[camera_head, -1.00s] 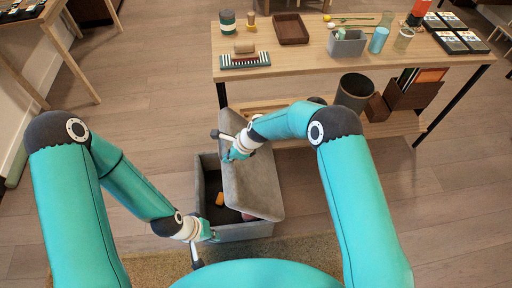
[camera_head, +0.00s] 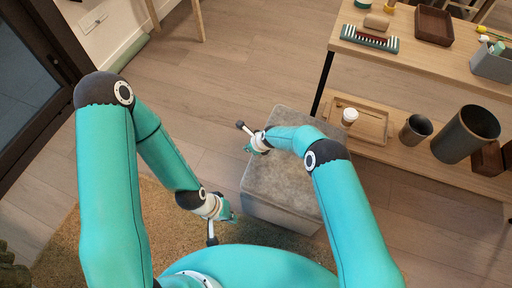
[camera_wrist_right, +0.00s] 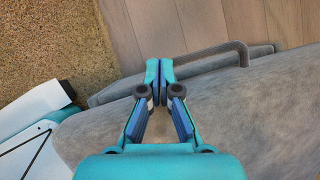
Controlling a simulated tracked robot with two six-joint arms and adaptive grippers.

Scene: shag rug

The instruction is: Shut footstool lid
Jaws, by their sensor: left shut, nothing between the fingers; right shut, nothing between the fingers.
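The grey footstool (camera_head: 285,213) stands right of centre in the head view, beside the rug. Its fuzzy grey lid (camera_head: 290,170) lies over the top, and no opening shows from above. My right arm hides part of it. My right gripper (camera_head: 251,147) is shut and empty at the lid's left edge. In the right wrist view the shut fingertips (camera_wrist_right: 159,70) are over the lid's edge, near a thin grey bar or rim (camera_wrist_right: 205,62); I cannot tell whether they touch. My left gripper (camera_head: 231,216) is shut and empty, low and left of the footstool.
A wooden table (camera_head: 440,70) with a lower shelf (camera_head: 375,140) stands right of and behind the footstool. The shelf holds a tray, a white-topped cup and dark bins. A tan rug (camera_head: 85,225) lies at the left. The wood floor (camera_head: 200,90) behind the footstool is clear.

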